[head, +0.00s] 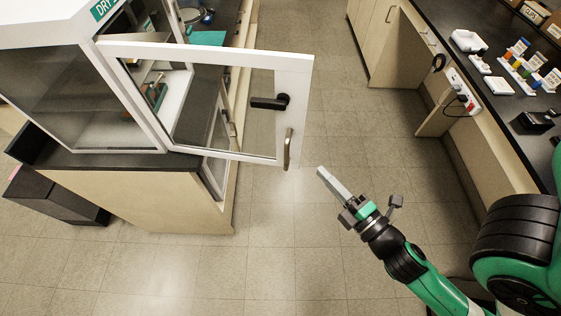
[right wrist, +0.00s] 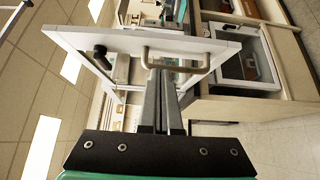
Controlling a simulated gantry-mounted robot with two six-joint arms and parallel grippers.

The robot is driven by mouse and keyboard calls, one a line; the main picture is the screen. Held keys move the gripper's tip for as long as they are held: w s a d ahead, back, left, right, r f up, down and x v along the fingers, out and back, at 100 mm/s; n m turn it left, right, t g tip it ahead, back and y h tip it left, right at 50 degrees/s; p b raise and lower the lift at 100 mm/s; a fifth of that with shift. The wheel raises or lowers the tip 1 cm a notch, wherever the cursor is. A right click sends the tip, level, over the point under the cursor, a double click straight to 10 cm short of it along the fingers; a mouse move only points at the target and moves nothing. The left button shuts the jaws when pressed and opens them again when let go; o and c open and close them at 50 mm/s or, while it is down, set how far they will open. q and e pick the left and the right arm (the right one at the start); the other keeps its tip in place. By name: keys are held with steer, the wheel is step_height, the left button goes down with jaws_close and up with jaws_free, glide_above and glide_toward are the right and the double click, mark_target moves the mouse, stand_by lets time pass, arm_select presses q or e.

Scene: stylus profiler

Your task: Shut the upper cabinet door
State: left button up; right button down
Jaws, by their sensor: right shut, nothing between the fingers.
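The upper cabinet door (head: 210,50), a white frame around a clear pane, stands swung out from the white cabinet (head: 50,28). It carries a black latch (head: 270,102) and a metal bar handle (head: 288,148) near its free edge. In the right wrist view the door (right wrist: 115,42) and its handle (right wrist: 176,68) lie just beyond my fingertips. My right gripper (head: 322,171) is shut and empty, a little right of and below the handle in the head view. Contact with the handle is not clear from the wrist view. My left gripper is not in view.
The cabinet stands on a wooden base with a black top (head: 115,160). A dark box (head: 55,196) sits on the floor at left. A counter (head: 490,100) with bottles and a power strip runs along the right. Tiled floor (head: 310,100) between them is clear.

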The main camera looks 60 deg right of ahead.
mark_target(300, 148)
steer(key=p+x, duration=0.7)
steer(key=x, duration=0.3)
steer(key=shift+w+d, duration=0.1)
